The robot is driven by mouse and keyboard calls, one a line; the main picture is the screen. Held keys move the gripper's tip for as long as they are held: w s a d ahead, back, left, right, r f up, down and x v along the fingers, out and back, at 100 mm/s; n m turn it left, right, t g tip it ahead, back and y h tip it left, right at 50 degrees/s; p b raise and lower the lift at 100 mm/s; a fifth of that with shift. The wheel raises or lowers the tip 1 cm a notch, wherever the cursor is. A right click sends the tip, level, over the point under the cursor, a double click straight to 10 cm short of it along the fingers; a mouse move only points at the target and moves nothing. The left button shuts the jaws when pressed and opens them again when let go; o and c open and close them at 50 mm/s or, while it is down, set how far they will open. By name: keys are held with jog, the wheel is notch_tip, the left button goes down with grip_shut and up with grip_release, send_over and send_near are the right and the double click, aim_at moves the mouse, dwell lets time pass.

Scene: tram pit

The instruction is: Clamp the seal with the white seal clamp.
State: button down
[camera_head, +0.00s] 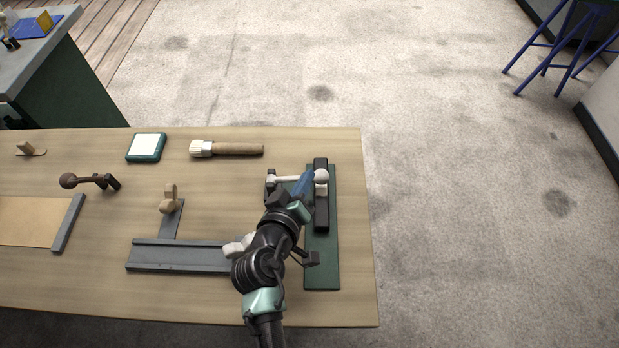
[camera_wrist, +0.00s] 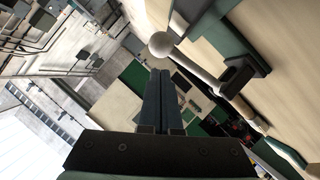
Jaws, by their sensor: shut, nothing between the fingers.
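The white seal clamp (camera_head: 296,178) is a white rod with a round white ball knob (camera_head: 321,175) on its right end. Its left end meets a dark upright bracket. The rod lies roughly level in the head view, with the knob over a black bar, likely the seal (camera_head: 321,214), on a green plate (camera_head: 325,270). In the wrist view the knob (camera_wrist: 160,43) is just beyond my fingertips, and the rod (camera_wrist: 200,74) runs to the bracket (camera_wrist: 241,72). My gripper (camera_head: 308,176) is shut and empty, fingertips close beside the knob; contact is unclear. My arm hides part of the plate.
Left of the plate lie a grey rail (camera_head: 180,256) and a wooden toggle (camera_head: 169,198). A brown ball-ended lever (camera_head: 85,181) is farther left. A wood-handled brush (camera_head: 228,149) and a green-edged pad (camera_head: 147,147) lie at the back. The table's right edge is near the plate.

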aim_at(316, 180)
jog(key=shift+w+d+f, duration=0.3)
jog(key=shift+d+f, duration=0.15)
jog(key=shift+f, duration=0.05)
jog(key=shift+f, duration=0.1)
jog(key=shift+d+f+b, duration=0.3)
jog(key=shift+f+b, duration=0.5)
jog(key=shift+b, duration=0.3)
jog(key=shift+r, duration=0.25)
